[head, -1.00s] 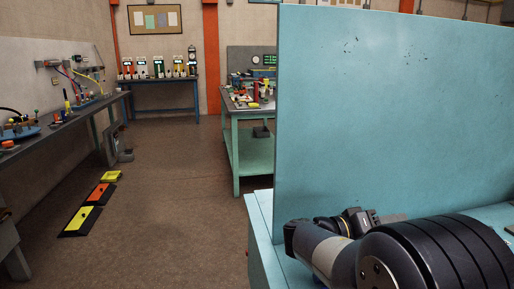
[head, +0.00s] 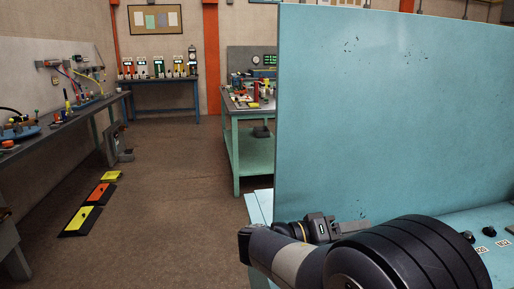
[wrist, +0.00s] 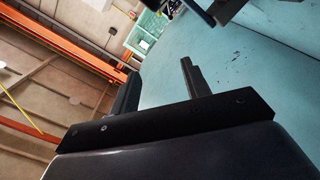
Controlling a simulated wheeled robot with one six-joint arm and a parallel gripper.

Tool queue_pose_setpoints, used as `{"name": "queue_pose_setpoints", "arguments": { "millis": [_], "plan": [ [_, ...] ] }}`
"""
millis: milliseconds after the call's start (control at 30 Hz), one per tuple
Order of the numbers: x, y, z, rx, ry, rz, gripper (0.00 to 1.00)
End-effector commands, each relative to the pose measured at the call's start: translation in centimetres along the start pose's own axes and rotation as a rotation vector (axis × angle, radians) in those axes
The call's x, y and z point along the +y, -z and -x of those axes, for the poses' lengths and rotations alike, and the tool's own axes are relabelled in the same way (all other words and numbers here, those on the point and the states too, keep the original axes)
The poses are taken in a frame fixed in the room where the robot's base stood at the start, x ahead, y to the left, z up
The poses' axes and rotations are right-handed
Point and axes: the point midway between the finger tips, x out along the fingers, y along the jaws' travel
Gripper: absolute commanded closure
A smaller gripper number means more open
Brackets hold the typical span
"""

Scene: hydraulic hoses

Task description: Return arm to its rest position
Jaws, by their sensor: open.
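My arm (head: 300,255) shows at the lower right of the head view, folded low in front of a tall teal panel (head: 390,110). In the wrist view my gripper (wrist: 160,72) has two dark fingers standing apart with nothing between them. The wrist view is steeply tilted. The teal panel fills its right side (wrist: 250,70), beyond the fingers. In the head view my gripper's fingers cannot be made out clearly behind the arm links.
A teal bench top (head: 450,225) with dark knobs and small labels lies below the panel. A workbench (head: 245,112) with tools stands beyond it. Another bench (head: 60,125) runs along the left wall. Yellow and orange ramp blocks (head: 85,215) lie on the open floor.

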Motion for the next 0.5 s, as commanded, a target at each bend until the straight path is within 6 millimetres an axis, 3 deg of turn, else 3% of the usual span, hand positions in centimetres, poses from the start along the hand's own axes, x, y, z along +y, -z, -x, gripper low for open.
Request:
{"name": "queue_pose_setpoints", "arguments": {
  "millis": [100,500],
  "plan": [
    [-0.1,0.0,2.0,0.003,0.003,0.002,0.55],
    [0.1,-0.1,-5.7,-0.005,-0.004,0.0,0.55]
  ]
}}
